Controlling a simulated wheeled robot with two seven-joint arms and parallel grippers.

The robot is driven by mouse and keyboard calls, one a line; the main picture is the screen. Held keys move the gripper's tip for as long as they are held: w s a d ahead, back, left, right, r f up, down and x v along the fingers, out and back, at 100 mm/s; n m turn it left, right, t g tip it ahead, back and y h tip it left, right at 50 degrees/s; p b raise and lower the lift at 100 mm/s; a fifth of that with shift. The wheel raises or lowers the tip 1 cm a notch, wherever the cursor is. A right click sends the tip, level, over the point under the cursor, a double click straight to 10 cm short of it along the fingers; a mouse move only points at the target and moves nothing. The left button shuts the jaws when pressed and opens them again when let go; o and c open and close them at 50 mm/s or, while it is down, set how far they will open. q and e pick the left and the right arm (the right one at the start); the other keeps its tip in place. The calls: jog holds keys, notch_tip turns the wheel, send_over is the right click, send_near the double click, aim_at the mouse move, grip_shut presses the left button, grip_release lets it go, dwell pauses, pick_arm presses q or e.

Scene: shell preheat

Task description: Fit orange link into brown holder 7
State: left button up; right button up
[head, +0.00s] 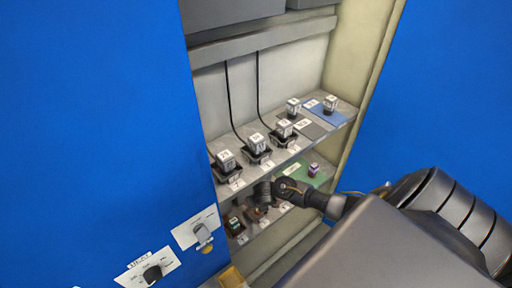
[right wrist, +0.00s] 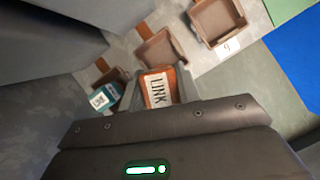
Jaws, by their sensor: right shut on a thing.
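The orange link (right wrist: 158,88), a block with a white LINK label, is between the jaws of my right gripper (right wrist: 158,92), which is shut on it. In the head view my right gripper (head: 268,193) reaches in over the lower shelf, and the link cannot be made out there. In the right wrist view an empty brown holder (right wrist: 160,48) shows just beyond the link. Another empty brown holder (right wrist: 214,20) lies to its upper right. I cannot tell which holder is number 7. My left gripper is not in view.
A teal block (right wrist: 104,97) sits in a brown holder left of the link. The upper shelf (head: 312,147) above my right gripper carries several dark holders with white-topped cubes. A purple block (head: 313,169) stands on a green mat (head: 298,168) at the lower shelf's right.

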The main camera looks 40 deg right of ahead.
jog(key=w+f, duration=0.2)
jog(key=shift+w+d+f, duration=0.15)
jog(key=shift+d+f, duration=0.25)
jog(key=shift+w+d+f+b, duration=0.15)
jog(key=shift+f+b, duration=0.25)
jog(key=shift+f, duration=1.3)
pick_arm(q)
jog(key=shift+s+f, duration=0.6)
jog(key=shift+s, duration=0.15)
pick_arm(e)
jog(key=shift+f+b, duration=0.25)
jog(key=shift+b, duration=0.05)
jog(key=o, duration=1.1)
jog(key=shift+c, duration=0.2)
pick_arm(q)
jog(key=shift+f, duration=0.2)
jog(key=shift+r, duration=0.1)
pick_arm(e)
jog(key=shift+r, duration=0.15)
